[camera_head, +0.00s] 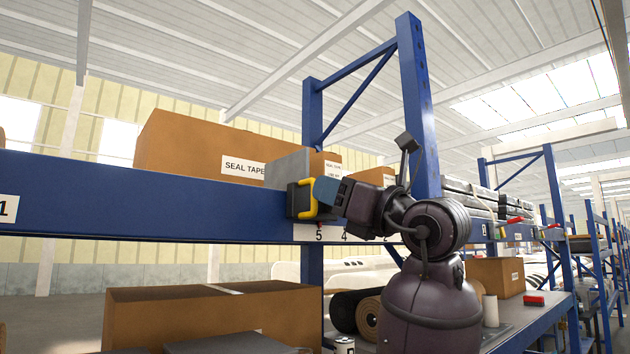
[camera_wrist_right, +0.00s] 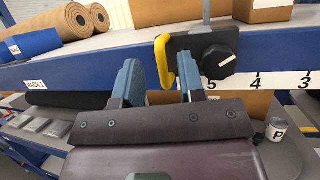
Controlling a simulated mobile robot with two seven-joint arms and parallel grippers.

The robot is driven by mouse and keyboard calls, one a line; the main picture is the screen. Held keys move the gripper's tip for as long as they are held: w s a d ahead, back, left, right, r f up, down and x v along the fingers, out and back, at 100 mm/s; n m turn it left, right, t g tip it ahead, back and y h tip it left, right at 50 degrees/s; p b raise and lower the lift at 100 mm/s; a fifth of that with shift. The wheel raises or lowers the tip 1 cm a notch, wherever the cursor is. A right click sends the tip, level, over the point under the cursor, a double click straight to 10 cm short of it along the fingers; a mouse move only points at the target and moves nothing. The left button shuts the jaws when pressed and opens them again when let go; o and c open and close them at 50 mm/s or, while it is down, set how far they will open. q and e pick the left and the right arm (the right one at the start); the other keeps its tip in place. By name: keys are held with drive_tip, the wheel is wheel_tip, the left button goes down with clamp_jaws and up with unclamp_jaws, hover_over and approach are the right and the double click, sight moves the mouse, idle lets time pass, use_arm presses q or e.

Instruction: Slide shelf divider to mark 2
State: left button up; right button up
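The grey shelf divider (camera_head: 289,166) stands upright on the blue beam beside the large box. Its black block with a yellow handle (camera_head: 312,199) is on the beam front by mark 5. In the right wrist view the yellow handle (camera_wrist_right: 164,62) and the block's round knob (camera_wrist_right: 219,60) show clearly. My right gripper (camera_head: 325,190) is at the handle; in the wrist view its blue fingers (camera_wrist_right: 160,75) are apart with the handle between them. Contact cannot be told. The number strip (camera_wrist_right: 265,82) shows 5, 4 and 3; mark 2 (camera_head: 385,239) shows in the head view. My left gripper is not in view.
A large SEAL TAPE box (camera_head: 195,145) stands left of the divider, with a smaller box (camera_head: 372,176) to its right. A blue upright (camera_head: 421,110) rises behind my right arm. Below are a lower box (camera_head: 215,310), dark rolls (camera_head: 357,312) and a can (camera_wrist_right: 277,130).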

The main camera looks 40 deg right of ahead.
sight(289, 186)
drive_tip(key=shift+x, duration=2.25)
clamp_jaws()
